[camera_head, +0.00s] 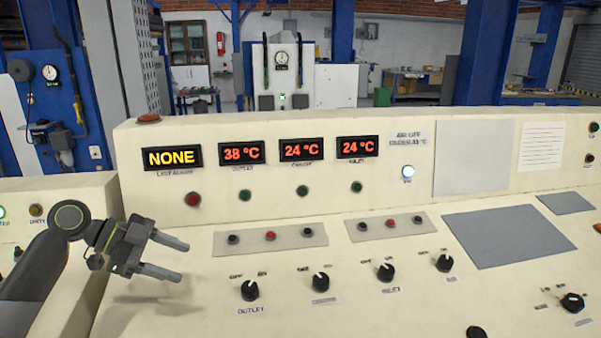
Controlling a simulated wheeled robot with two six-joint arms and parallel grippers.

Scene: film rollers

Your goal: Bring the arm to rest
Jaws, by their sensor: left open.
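My left arm comes in from the lower left. Its gripper (177,260) is open, with its two fingers apart, pointing right and holding nothing. It hovers over the left part of the cream control panel (330,218), left of the outlet knob (249,290), apart from the knobs and buttons. A shadow falls on the panel below it. My right gripper is not in view.
Displays read NONE (172,158), 38 °C (242,152), 24 °C (301,150) and 24 °C (357,147). Several black knobs line the lower panel, with small button strips (270,239) above. A white button (408,172) is lit. A grey plate (508,236) lies at the right.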

